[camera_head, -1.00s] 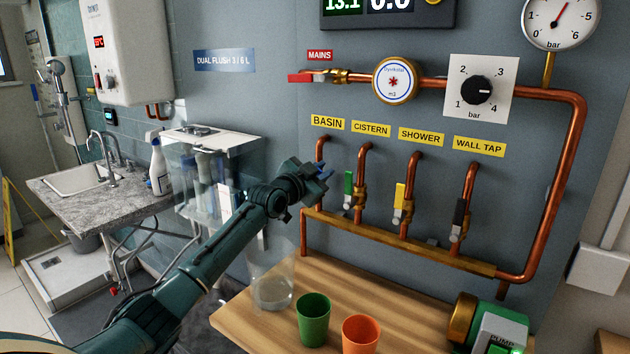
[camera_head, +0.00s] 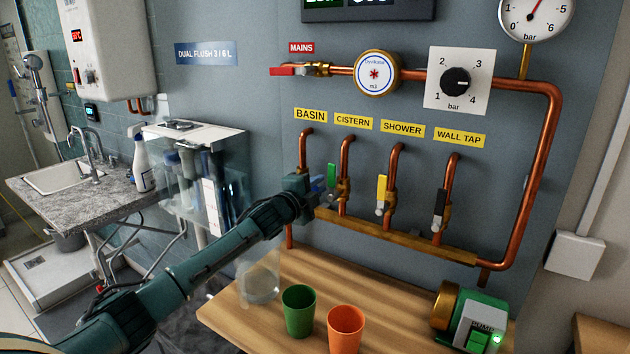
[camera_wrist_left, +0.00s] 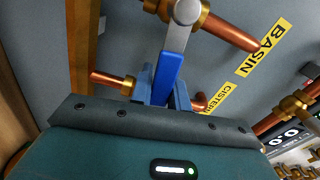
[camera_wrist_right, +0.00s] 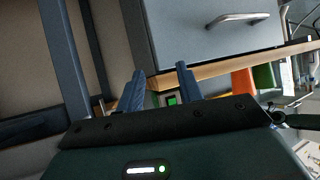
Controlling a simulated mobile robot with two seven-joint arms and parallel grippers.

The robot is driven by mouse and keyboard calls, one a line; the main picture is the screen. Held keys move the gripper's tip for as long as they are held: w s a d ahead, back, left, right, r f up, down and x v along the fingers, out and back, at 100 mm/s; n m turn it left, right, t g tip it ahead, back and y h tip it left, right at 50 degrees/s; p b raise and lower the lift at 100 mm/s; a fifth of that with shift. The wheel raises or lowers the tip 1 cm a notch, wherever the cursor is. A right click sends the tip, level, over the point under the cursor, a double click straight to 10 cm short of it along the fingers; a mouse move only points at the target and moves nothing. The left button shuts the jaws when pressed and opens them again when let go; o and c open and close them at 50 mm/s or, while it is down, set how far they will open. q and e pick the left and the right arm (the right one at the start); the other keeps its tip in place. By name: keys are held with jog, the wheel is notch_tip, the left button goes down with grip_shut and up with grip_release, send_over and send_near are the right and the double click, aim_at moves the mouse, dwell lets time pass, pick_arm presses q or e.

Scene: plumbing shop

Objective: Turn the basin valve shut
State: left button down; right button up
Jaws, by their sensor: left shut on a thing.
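The basin valve's blue lever (camera_wrist_left: 174,55) shows in the left wrist view, running from a silver hub (camera_wrist_left: 187,12) down between my left fingers. The lever appears to stand crosswise to its copper pipe (camera_wrist_left: 228,30) there. My left gripper (camera_wrist_left: 165,92) is shut on the blue lever. In the head view my left gripper (camera_head: 312,187) is at the foot of the basin pipe (camera_head: 304,150), under the yellow BASIN label (camera_head: 310,115), and hides the basin valve. My right gripper (camera_wrist_right: 160,85) is open and empty, low by the wooden bench edge.
The cistern valve's green lever (camera_head: 331,175) is close to the right of my left gripper. The shower's yellow lever (camera_head: 381,189) and wall tap's black lever (camera_head: 439,208) follow. A green cup (camera_head: 299,312), an orange cup (camera_head: 345,328) and a pump (camera_head: 470,322) stand on the bench.

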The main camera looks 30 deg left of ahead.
pick_arm(q)
jog(key=shift+f+m, duration=0.6)
jog(key=shift+m, duration=0.3)
pick_arm(e)
jog(key=shift+w+a+r, duration=0.1)
jog(key=shift+r, duration=0.1)
pick_arm(q)
jog(key=shift+f, duration=0.1)
pick_arm(e)
jog(key=shift+a+r, duration=0.1)
pick_arm(q)
jog(key=c, duration=1.3)
grip_release()
jog(key=shift+c, duration=0.2)
jog(key=s+a+b, duration=0.1)
jog(key=s+b, duration=0.1)
jog(key=s, duration=1.1)
pick_arm(e)
jog(key=shift+a+f, duration=0.1)
jog(key=shift+f, duration=0.5)
